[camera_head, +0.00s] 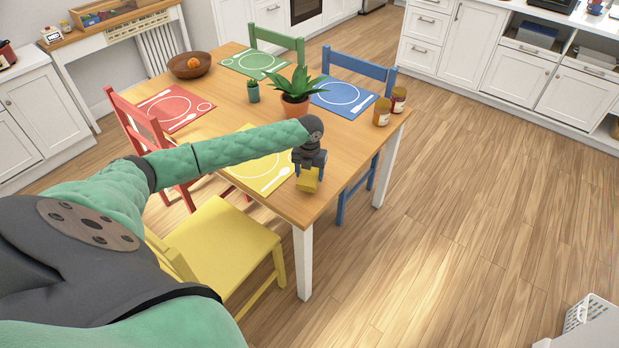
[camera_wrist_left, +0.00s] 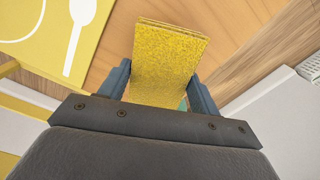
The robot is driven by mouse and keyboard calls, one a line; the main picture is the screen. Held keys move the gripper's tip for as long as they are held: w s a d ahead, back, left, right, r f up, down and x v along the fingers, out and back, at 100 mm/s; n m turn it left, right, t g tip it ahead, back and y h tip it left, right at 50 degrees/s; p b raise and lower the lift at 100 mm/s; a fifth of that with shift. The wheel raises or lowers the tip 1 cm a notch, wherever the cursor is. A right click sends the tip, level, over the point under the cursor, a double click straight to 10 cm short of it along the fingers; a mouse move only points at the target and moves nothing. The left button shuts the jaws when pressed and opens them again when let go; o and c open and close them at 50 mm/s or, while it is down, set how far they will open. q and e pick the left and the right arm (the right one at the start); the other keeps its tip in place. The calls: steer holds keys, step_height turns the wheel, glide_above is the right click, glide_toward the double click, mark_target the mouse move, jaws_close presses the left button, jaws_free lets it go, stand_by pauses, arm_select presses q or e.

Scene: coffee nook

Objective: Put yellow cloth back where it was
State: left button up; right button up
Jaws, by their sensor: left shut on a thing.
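My left gripper (camera_head: 309,172) is over the near right part of the wooden table (camera_head: 340,155). It is shut on a folded yellow cloth (camera_head: 308,181). In the left wrist view the yellow cloth (camera_wrist_left: 168,60) stands out between the two fingers of the left gripper (camera_wrist_left: 160,92). The cloth is beside the yellow placemat (camera_head: 262,170), to its right. I cannot tell whether the cloth touches the table. My right gripper is not in view.
A potted plant (camera_head: 295,92) stands beyond the gripper. Two jars (camera_head: 382,111) stand at the table's right edge. A wooden bowl (camera_head: 189,66) is at the far left. Red, green, blue and yellow chairs surround the table. A white basket (camera_head: 588,318) is on the floor at lower right.

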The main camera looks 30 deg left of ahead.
mark_target(309, 174)
arm_select(q)
steer(key=shift+f+p, duration=0.4)
steer(key=shift+f, duration=0.15)
steer(key=shift+f+p, duration=0.5)
steer(key=shift+f, duration=0.8)
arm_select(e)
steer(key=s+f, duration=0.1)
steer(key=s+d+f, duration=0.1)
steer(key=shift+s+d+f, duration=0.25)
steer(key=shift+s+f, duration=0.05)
arm_select(q)
steer(key=shift+f, duration=0.15)
steer(key=o, duration=1)
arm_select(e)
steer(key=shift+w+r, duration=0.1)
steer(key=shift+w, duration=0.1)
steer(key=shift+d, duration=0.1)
